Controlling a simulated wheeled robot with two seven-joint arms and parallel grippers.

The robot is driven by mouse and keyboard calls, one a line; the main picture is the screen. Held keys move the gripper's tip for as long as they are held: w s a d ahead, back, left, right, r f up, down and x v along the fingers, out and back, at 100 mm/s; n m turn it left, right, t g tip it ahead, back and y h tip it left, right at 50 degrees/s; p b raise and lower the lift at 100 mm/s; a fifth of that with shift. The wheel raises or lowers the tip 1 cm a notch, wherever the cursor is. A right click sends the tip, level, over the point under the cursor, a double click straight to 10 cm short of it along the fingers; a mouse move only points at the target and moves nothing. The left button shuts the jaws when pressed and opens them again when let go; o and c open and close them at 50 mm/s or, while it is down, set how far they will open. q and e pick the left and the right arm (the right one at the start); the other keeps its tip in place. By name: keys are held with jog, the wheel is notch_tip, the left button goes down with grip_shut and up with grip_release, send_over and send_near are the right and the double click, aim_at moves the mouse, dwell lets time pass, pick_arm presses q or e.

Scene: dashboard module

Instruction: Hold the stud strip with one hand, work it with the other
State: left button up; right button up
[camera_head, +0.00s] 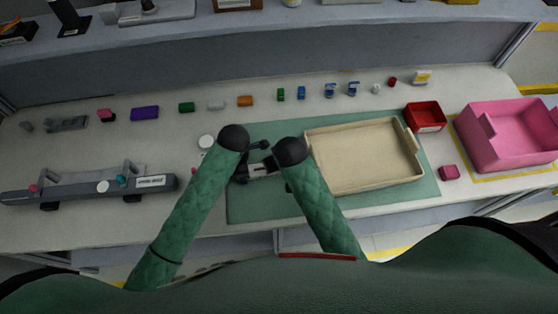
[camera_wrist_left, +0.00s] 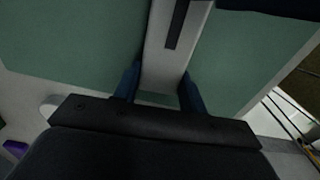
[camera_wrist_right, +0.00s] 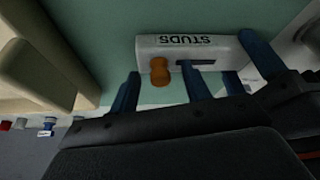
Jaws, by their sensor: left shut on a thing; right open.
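The stud strip is a light grey bar with a dark slot. In the right wrist view the stud strip (camera_wrist_right: 215,47) shows an upside-down STUDS label and an orange-brown knob (camera_wrist_right: 160,70). My left gripper (camera_wrist_left: 160,85) is shut on one end of the stud strip (camera_wrist_left: 168,65). My right gripper (camera_wrist_right: 160,78) is open, its fingertips on either side of the knob; I cannot tell whether they touch it. In the head view the strip (camera_head: 262,168) shows small between my two wrists, over the green mat, with its knob hidden.
A beige tray (camera_head: 308,160) lies on the green mat (camera_head: 245,210), right of my right gripper. A red bin (camera_head: 425,127) and a pink crate (camera_head: 478,150) stand farther right. A grey dashboard module (camera_head: 70,188) lies at left. Several small coloured parts line the back.

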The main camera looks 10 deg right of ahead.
jog(key=shift+c, duration=0.4)
grip_shut()
jog(key=shift+r, duration=0.1)
jog(key=shift+r, duration=2.95)
pick_arm(q)
jog(key=o, duration=1.4)
jog(key=shift+c, duration=0.2)
jog(key=shift+r, duration=0.15)
